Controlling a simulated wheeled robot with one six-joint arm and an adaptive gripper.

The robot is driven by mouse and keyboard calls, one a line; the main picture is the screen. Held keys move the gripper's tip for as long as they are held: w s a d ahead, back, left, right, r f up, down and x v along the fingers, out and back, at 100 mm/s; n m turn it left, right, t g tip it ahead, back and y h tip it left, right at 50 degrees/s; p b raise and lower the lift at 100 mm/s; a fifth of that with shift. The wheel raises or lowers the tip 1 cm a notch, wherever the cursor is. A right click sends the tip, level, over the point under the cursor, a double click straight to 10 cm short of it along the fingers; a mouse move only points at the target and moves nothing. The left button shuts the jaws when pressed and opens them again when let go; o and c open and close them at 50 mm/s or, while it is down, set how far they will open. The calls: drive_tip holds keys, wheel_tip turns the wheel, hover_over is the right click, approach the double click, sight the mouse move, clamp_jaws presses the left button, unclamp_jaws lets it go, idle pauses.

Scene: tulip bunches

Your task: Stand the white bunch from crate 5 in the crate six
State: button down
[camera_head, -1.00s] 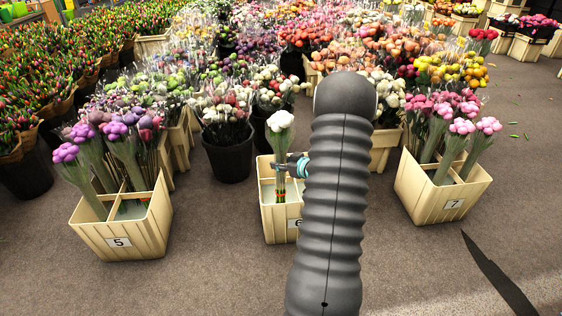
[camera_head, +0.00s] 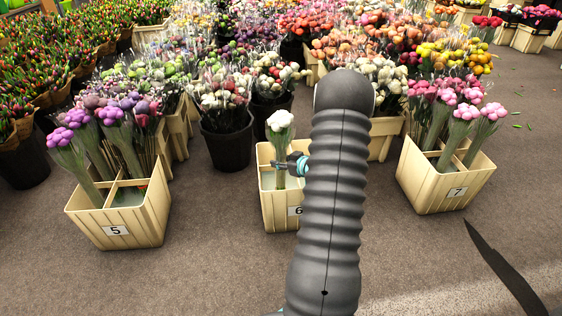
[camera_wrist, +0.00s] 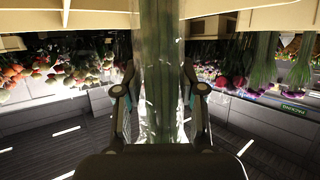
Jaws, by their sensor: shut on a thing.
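The white bunch (camera_head: 280,122) stands nearly upright in crate six (camera_head: 275,215), its head above the rim and its stems down inside a compartment. The lower stem ends are hidden by the crate wall. My gripper (camera_head: 284,166) is shut on its stems near the rim. In the wrist view, my gripper (camera_wrist: 160,92) has a finger on each side of the wrapped green stems (camera_wrist: 160,50). Crate 5 (camera_head: 115,230) stands at the left, with purple bunches (camera_head: 112,116) and an empty-looking front compartment.
Crate 7 (camera_head: 425,190) with pink bunches stands at the right. Dark buckets (camera_head: 228,150) of flowers stand close behind crate six. The floor (camera_head: 210,215) between crates 5 and six is clear. My arm covers crate six's right side.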

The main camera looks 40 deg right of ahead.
drive_tip(key=shift+f+b, duration=0.35)
drive_tip(key=shift+f, duration=0.2)
drive_tip(key=c, duration=0.6)
unclamp_jaws()
drive_tip(key=shift+o, duration=0.2)
drive_tip(key=o, duration=0.6)
drive_tip(key=shift+c, duration=0.2)
drive_tip(key=a+v, duration=0.1)
drive_tip(key=v, duration=1)
drive_tip(key=shift+s+d, duration=0.45)
drive_tip(key=shift+d, duration=0.05)
drive_tip(key=shift+r, duration=0.1)
